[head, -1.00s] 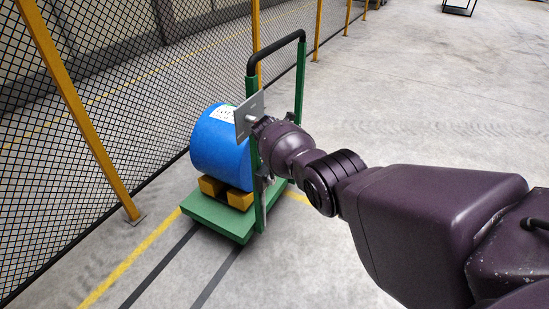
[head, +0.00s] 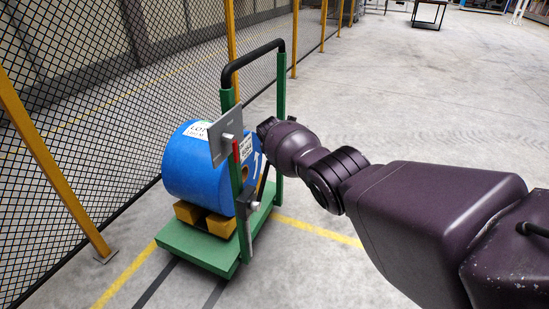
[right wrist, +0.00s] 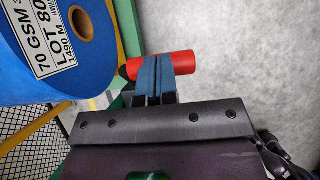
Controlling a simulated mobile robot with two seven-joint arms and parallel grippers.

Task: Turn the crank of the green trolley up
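The green trolley (head: 192,249) stands by the fence and carries a blue roll (head: 195,165) on yellow blocks. A grey plate (head: 220,139) sits on its near post. A small upright red piece, seemingly the crank handle (head: 236,152), shows just below the plate. In the right wrist view a red handle (right wrist: 184,63) lies across behind my right fingertips. My right gripper (right wrist: 155,62) has its blue fingers close together, with no red between them; I cannot tell whether they touch the handle. In the head view my right gripper (head: 264,127) is right of the plate. My left gripper is not in view.
A mesh fence with yellow posts (head: 45,160) runs along the left, close behind the trolley. A black handlebar (head: 250,57) tops the green frame. Yellow and dark lines mark the floor. Open concrete floor (head: 420,100) lies to the right.

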